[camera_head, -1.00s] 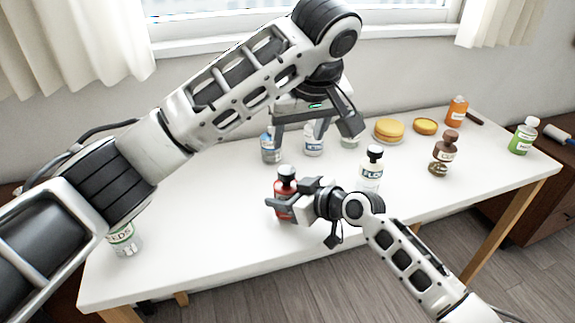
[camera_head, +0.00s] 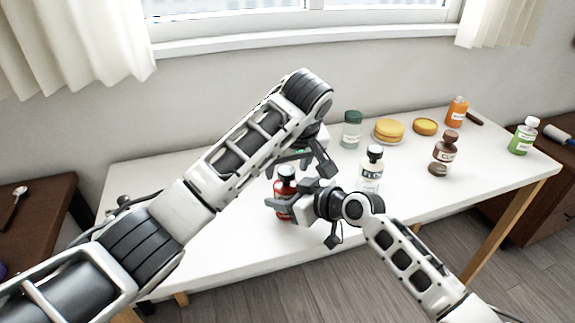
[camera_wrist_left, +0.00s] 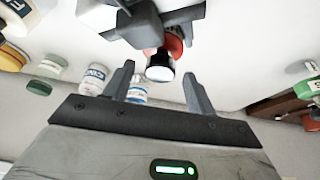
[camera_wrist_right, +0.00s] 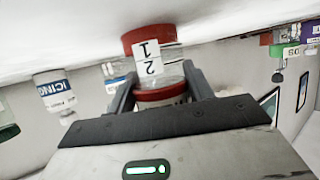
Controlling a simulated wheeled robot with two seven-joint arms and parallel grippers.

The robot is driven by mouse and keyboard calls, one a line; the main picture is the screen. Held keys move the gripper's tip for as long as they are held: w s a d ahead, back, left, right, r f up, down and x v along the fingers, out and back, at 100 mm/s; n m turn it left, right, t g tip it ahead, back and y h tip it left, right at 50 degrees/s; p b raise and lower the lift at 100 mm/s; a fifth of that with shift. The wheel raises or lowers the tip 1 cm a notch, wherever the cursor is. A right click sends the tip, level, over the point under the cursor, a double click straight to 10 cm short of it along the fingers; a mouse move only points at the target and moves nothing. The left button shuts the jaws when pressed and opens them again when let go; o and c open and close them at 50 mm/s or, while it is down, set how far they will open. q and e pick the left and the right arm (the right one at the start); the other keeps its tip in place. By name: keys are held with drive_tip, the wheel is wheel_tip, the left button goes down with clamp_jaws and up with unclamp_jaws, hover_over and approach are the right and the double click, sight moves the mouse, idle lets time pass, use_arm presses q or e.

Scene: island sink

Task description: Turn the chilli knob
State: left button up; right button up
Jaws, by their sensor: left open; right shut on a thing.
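The red chilli bottle (camera_head: 283,206) stands on the white table in the head view, with its dark knob (camera_head: 286,173) on top. My right gripper (camera_head: 279,203) is shut on the bottle's body from the right. In the right wrist view the red bottle (camera_wrist_right: 148,38) with a white label sits between the fingers (camera_wrist_right: 160,88). My left gripper (camera_head: 303,165) is open just above and behind the bottle. In the left wrist view the knob (camera_wrist_left: 160,66) shows just beyond and between the open left fingers (camera_wrist_left: 161,84), apart from both.
A white-labelled bottle (camera_head: 371,170) stands right of the right gripper. A green-capped jar (camera_head: 351,130), yellow round containers (camera_head: 388,131), a brown bottle (camera_head: 444,153), an orange bottle (camera_head: 456,111) and a green bottle (camera_head: 523,137) stand farther right. My left arm covers much of the table's left.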

use_arm(q)
drive_tip(key=shift+w+f, duration=0.1)
drive_tip(key=shift+f, duration=0.1)
drive_tip(key=c, duration=1)
drive_tip(key=m+h, duration=0.2)
drive_tip(key=m, duration=0.3)
drive_tip(key=shift+a+m, duration=0.15)
drive_tip(key=shift+m, duration=0.15)
drive_tip(key=o, duration=1)
drive_tip(key=shift+r, duration=0.1)
drive_tip(key=v, duration=0.8)
drive_tip(key=shift+a, duration=0.15)
